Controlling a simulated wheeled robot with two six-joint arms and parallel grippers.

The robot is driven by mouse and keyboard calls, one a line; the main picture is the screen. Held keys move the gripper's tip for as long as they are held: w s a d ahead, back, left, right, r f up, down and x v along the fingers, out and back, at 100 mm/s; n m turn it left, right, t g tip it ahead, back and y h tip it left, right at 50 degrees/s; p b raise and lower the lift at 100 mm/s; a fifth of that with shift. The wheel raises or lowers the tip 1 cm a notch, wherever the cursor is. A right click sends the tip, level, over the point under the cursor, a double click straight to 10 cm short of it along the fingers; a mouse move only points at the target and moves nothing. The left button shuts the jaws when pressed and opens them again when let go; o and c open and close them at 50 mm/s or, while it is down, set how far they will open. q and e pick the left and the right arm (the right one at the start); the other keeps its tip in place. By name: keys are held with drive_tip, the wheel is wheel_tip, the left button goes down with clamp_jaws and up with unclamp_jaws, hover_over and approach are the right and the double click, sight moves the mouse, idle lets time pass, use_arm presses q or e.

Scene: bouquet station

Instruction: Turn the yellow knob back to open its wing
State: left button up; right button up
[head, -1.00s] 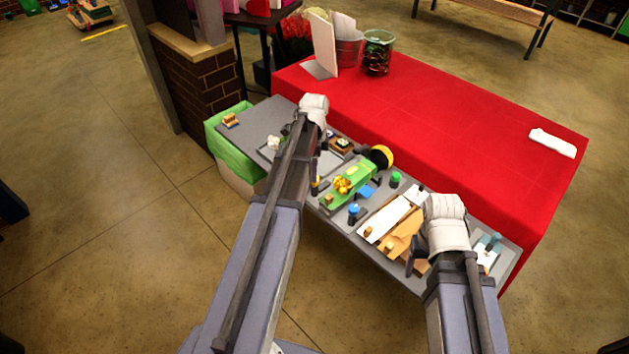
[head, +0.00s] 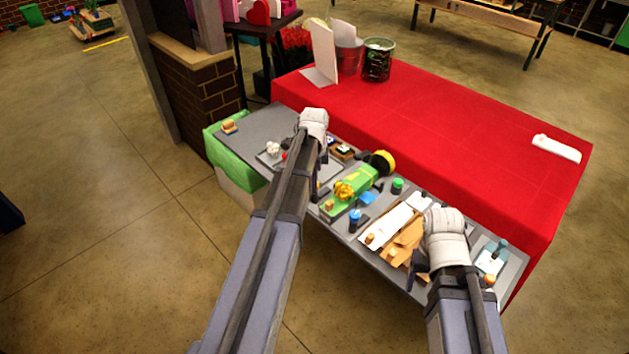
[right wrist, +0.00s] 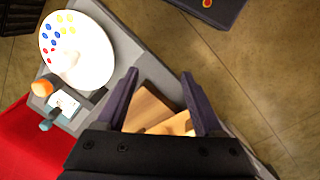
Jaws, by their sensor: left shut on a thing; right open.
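A disc-shaped yellow part (head: 382,161) with a dark side stands at the back of the grey worktop; I cannot tell whether it is the yellow knob. A green knob (head: 397,185) and a blue knob (head: 355,215) stand nearby. White and tan panels (head: 388,225) lie in the middle, with small wooden knobs on them. My left gripper (head: 322,160) is low over the worktop, left of the green wrapped bouquet (head: 350,190). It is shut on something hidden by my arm. My right gripper (head: 416,266) is open and empty beside the tan panels; its spread fingers show in the right wrist view (right wrist: 158,82).
A round white palette (right wrist: 76,50) with coloured dots, an orange part (right wrist: 41,88) and a teal-handled item (right wrist: 58,112) lie near the right end. The red table (head: 450,130) behind holds a bucket and a glass jar (head: 378,60). Its middle is clear.

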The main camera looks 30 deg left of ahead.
use_arm(q)
clamp_jaws()
drive_tip(key=shift+n, duration=0.3)
drive_tip(key=n, duration=0.3)
drive_tip(key=shift+n, duration=0.3)
drive_tip(key=n, duration=0.3)
drive_tip(key=shift+n, duration=0.3)
drive_tip(key=n, duration=0.5)
drive_tip(key=shift+n, duration=2.8)
